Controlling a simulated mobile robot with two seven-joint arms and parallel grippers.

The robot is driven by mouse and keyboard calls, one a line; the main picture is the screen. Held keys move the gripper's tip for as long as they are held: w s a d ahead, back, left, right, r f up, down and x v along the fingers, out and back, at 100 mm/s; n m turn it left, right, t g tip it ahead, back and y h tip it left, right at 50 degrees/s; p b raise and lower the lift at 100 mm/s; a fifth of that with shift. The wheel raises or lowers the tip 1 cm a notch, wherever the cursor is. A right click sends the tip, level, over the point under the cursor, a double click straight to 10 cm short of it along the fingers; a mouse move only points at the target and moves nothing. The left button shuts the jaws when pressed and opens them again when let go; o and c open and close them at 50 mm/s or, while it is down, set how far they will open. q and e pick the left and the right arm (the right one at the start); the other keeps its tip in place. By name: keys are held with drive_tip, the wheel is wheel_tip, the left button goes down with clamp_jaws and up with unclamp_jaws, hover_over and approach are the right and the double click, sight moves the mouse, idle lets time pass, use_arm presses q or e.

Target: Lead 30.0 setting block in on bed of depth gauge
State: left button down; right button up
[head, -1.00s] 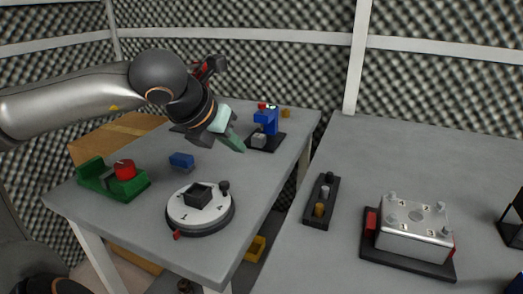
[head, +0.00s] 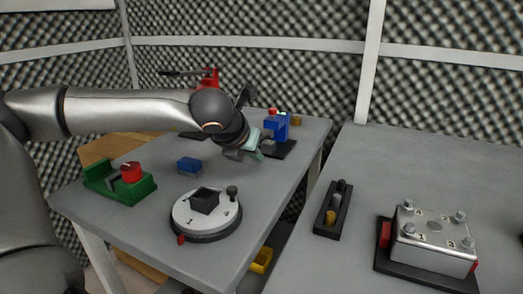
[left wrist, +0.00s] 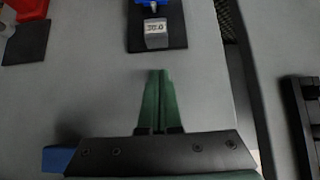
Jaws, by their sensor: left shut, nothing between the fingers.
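The grey setting block (left wrist: 156,36), with "30.0" on its top, sits on the black bed (left wrist: 176,30) of the depth gauge in the left wrist view, towards the near edge. The blue gauge body (left wrist: 152,3) shows just beyond it at the top edge. In the head view the blue depth gauge (head: 276,126) stands at the table's far right, with the block (head: 268,145) in front of it. My left gripper (left wrist: 160,73) is shut and empty, its green fingers together, on the near side of the block and apart from it in the picture. My right gripper is not in view.
A red device (head: 211,77) stands behind my left arm. A blue block (head: 189,165), a green fixture with a red knob (head: 131,172) and a round white dial (head: 206,217) stand on the near table. A second table at right holds a metal box (head: 435,238) and a black holder (head: 333,212).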

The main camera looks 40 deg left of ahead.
sight(267, 154)
use_arm(q)
drive_tip(key=shift+w+a+r, duration=0.1)
drive_tip(key=shift+w+a, duration=0.15)
drive_tip(key=shift+w, duration=0.55)
drive_tip(key=shift+w+a, duration=0.2)
drive_tip(key=shift+w, duration=0.55)
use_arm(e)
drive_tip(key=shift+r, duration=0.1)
